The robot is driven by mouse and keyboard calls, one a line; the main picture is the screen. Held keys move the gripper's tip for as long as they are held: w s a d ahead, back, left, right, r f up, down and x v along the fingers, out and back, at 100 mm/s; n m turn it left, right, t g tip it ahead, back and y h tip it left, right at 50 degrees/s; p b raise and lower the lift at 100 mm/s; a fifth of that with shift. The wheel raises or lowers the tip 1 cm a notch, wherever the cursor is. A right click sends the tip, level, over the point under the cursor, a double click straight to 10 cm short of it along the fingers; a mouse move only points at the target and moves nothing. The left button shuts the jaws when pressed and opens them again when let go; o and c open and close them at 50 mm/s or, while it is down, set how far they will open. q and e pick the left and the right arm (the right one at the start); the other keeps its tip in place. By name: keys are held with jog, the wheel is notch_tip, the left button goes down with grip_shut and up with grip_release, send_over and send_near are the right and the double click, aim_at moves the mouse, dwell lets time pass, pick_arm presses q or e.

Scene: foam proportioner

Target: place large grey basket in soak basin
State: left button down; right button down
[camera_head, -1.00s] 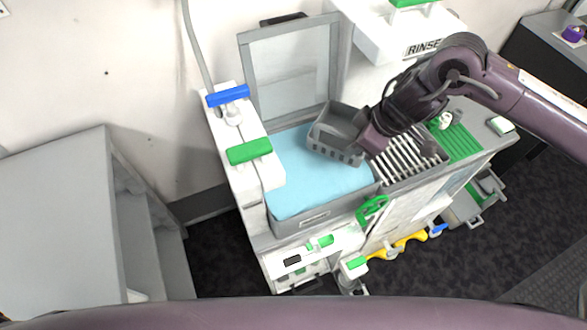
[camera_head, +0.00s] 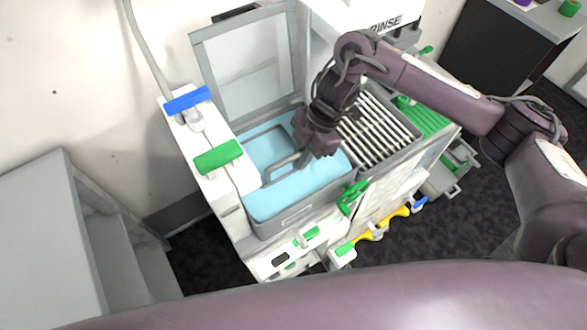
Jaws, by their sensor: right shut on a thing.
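The soak basin (camera_head: 268,228) is a grey tub of light-blue liquid (camera_head: 298,193) with its clear-windowed lid (camera_head: 250,68) standing open behind it. The large grey basket (camera_head: 279,168) sits low inside the basin, with mostly its grey rim showing above the liquid. The rest of the basket is hidden by the liquid and my gripper. My right gripper (camera_head: 314,152) reaches down over the basin's right side and is shut on the basket's right part. My left gripper is out of view.
A slatted rack (camera_head: 376,130) and a green ribbed area (camera_head: 425,118) lie right of the basin. Blue (camera_head: 187,100) and green (camera_head: 218,157) handles stand to its left. The RINSE unit (camera_head: 398,23) is behind. A grey cabinet (camera_head: 40,220) stands at far left.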

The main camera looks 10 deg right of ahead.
jog(key=shift+f, duration=0.95)
notch_tip(320, 180, down, 3)
jog(key=shift+f, duration=0.4)
jog(key=shift+f, duration=0.2)
jog(key=c, duration=1.5)
grip_release()
jog(key=shift+o, duration=0.2)
jog(key=shift+r, duration=0.15)
